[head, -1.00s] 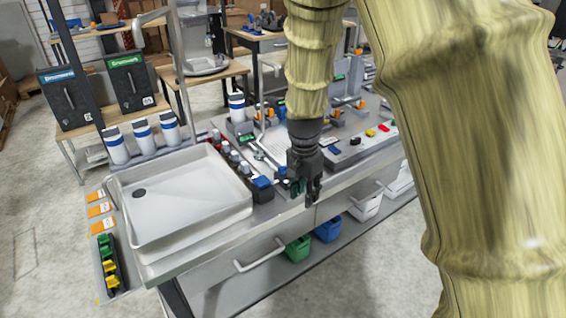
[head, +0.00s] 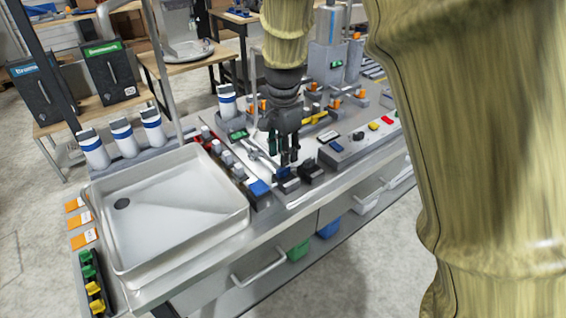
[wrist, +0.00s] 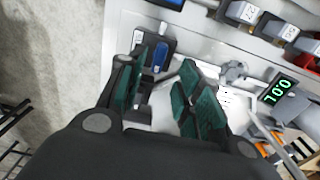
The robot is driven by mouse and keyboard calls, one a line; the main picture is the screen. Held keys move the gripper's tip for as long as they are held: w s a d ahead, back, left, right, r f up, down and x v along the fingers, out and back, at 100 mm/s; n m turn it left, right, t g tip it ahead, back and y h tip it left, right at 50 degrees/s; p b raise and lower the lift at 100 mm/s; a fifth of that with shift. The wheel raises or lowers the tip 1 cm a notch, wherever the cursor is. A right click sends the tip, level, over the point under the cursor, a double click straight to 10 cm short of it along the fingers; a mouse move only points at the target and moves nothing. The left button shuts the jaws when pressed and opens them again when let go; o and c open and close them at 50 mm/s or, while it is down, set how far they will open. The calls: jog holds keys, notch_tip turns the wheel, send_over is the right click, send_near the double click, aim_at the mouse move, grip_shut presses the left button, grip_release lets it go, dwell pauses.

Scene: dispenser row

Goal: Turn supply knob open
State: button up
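My gripper (head: 289,160) hangs fingers-down above the worktop, just right of the sink. It also shows in the wrist view (wrist: 157,92), with its green-padded fingers apart and nothing between them. A dark block with a blue rocker (wrist: 160,54) lies beyond the fingertips there; a blue-topped block (head: 286,174) is just below the gripper in the head view. A round grey knob-like part (wrist: 233,71) lies to the right of the fingers in the wrist view. I cannot tell which part is the supply knob. No contact shows.
The white sink basin (head: 170,205) takes up the left of the counter. A row of switch blocks (head: 228,160) runs along its right side. A control panel with coloured buttons (head: 360,137) is on the right. A lit green display (wrist: 279,90) shows in the wrist view.

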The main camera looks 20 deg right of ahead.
aim_at(283, 172)
jog(key=shift+s+f, duration=0.1)
jog(key=shift+f, duration=2.25)
grip_shut()
